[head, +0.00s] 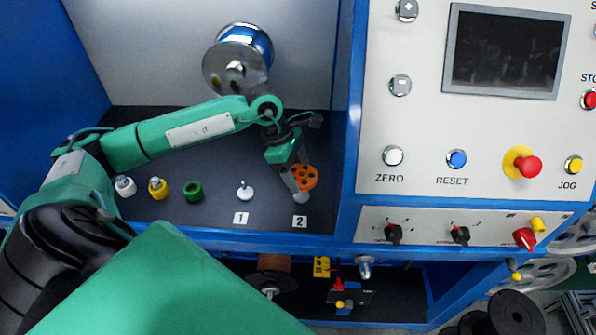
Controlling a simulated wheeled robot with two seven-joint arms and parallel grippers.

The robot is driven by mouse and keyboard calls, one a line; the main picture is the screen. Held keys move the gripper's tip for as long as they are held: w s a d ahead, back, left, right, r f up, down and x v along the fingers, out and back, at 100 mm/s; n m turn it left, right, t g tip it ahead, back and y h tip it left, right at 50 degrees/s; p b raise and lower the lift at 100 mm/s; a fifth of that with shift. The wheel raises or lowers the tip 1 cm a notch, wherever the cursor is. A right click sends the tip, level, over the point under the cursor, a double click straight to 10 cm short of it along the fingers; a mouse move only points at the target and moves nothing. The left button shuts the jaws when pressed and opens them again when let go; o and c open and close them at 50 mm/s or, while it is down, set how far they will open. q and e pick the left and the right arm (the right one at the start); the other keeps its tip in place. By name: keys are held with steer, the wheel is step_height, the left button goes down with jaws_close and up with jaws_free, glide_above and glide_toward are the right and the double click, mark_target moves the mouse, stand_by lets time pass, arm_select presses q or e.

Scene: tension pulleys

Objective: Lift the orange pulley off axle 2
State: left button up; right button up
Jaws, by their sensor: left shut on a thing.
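The orange pulley (305,177), a disc with several dark holes, is at the right of the dark shelf in the head view. My left gripper (298,178) reaches down from above and is shut on it. The pulley is just above the pale base of axle 2 (302,198), behind the label "2" (300,222). I cannot tell whether the axle's pin is still inside the pulley. Axle 1 (245,192) is to the left, bare and white, behind the label "1" (241,218). My right gripper is not in view.
White (125,187), yellow (158,188) and green (193,191) pulleys stand at the shelf's left. A large metal roller (237,62) sticks out of the back wall. The control panel (425,130) bounds the shelf on the right. The blue front edge (270,240) runs below.

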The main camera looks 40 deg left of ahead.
arm_select(q)
steer(key=shift+r+p, duration=0.3)
steer(key=shift+r, duration=0.45)
steer(key=shift+r+p, duration=0.35)
steer(key=shift+r, duration=0.9)
